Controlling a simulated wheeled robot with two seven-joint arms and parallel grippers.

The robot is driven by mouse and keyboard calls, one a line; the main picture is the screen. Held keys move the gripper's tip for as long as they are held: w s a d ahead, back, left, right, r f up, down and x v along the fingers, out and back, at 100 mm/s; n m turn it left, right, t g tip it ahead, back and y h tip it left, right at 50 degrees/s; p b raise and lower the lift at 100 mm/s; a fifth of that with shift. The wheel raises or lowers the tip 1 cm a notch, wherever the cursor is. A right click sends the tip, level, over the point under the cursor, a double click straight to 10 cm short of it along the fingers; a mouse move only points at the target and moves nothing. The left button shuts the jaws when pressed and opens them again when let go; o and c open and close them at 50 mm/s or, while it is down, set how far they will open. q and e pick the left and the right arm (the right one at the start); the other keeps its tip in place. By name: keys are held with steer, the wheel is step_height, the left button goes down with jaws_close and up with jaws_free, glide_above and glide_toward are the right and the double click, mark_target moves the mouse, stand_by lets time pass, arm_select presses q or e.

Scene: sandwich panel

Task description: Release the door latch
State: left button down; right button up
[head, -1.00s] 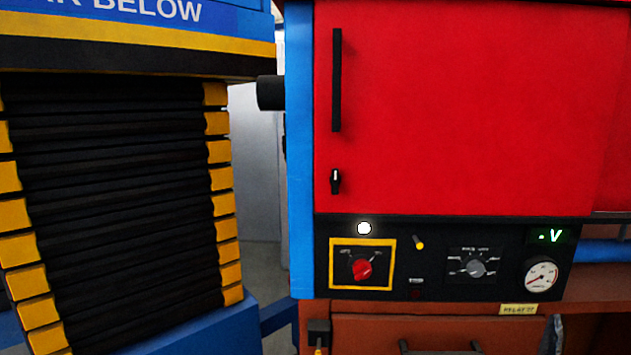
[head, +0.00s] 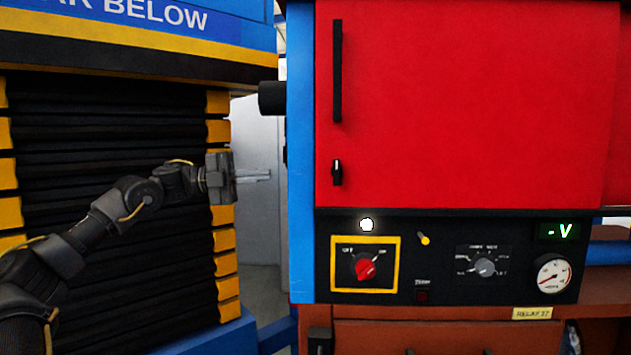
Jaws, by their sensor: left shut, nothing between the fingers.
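The red door (head: 470,105) is shut on the cabinet at the right. A small black latch (head: 337,172) with a white mark sits near the door's lower left corner, its mark upright. A long black handle (head: 337,70) stands above it. My left gripper (head: 268,175) reaches in from the left, its fingers shut and empty, pointing right. In the picture it is left of the latch at about the same height, apart from the door. My right gripper is not in view.
Below the door a black panel carries a red rotary switch (head: 365,267) in a yellow frame, a lit white lamp (head: 366,225), a grey selector (head: 485,267), a gauge (head: 553,274) and a green display (head: 559,231). Black bellows with yellow edges (head: 110,130) stand at the left.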

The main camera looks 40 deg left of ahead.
mark_target(316, 166)
arm_select(q)
steer(key=shift+m+g, duration=0.8)
steer(key=shift+m, duration=0.1)
steer(key=s+r, duration=0.1)
steer(key=s+d, duration=0.1)
steer(key=s, duration=0.1)
steer(key=s+d+r, duration=0.1)
steer(key=shift+s+d+r, duration=0.15)
steer(key=shift+s+r, duration=0.2)
steer(key=shift+s, duration=0.05)
steer(key=p+x, duration=1.2)
steer(key=shift+w+d+r, duration=0.3)
steer(key=shift+w+d+f+p, duration=0.35)
steer(key=shift+d+p, duration=0.15)
steer(key=shift+p, duration=0.15)
